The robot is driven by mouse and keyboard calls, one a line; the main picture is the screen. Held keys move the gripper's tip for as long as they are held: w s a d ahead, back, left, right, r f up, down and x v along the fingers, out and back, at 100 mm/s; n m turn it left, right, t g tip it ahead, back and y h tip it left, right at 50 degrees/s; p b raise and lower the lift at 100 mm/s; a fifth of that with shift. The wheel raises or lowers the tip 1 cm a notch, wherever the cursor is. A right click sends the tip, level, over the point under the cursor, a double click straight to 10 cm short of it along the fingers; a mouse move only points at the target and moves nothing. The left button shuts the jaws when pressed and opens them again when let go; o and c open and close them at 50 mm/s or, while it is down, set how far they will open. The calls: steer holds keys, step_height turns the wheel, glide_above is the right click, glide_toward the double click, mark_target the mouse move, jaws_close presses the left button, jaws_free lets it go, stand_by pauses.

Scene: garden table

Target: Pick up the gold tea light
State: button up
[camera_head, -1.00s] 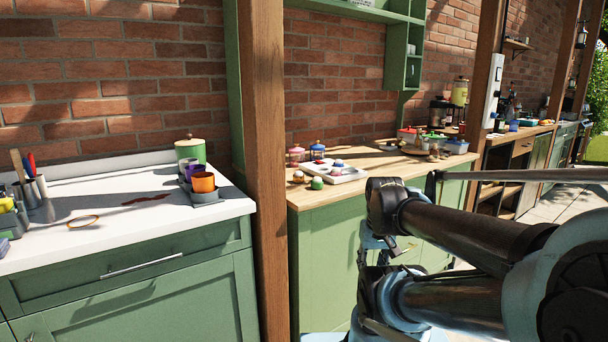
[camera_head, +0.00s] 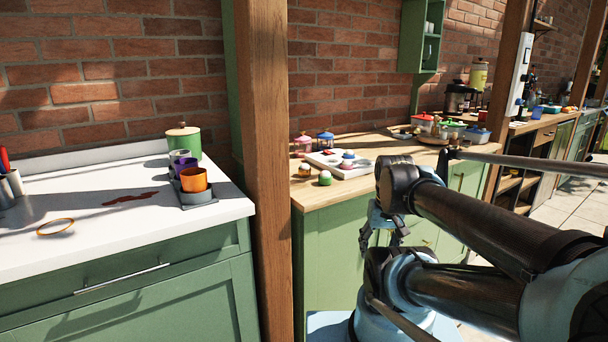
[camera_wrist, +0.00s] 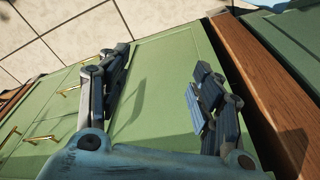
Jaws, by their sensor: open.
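A small gold-brown item (camera_head: 305,170), which looks like the gold tea light, stands near the left front of the wooden counter (camera_head: 350,185) in the head view. It is small, so its details are unclear. A green-and-pink round item (camera_head: 325,178) stands just right of it, and a white tray (camera_head: 355,172) lies behind. My gripper (camera_head: 385,238) hangs low in front of the green cabinet, below the counter top and apart from the tea light. In the wrist view my gripper (camera_wrist: 163,62) is open and empty, over green cabinet fronts. The tea light does not show there.
A wooden post (camera_head: 265,150) stands between the wooden counter and the white counter (camera_head: 85,235). An orange cup (camera_head: 194,180) and a green canister (camera_head: 184,141) are on the white counter. Pink and blue lanterns (camera_head: 325,139) stand behind the tray.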

steer(key=w+a+r+m, duration=0.2)
steer(key=w+r, duration=0.5)
steer(key=r, duration=0.2)
step_height(320, 180, up, 19)
steer(key=m+g, duration=0.2)
steer(key=m, duration=0.7)
glide_above(304, 164)
step_height(304, 164, down, 11)
steer(key=shift+a+f, duration=0.1)
steer(key=shift+f, duration=0.1)
steer(key=shift+w+d+f, duration=0.1)
steer(key=shift+f, duration=1.25)
steer(key=shift+w+d+f, duration=0.1)
steer(key=shift+f, duration=1.2)
steer(key=shift+c, duration=0.6)
steer(key=c, duration=1)
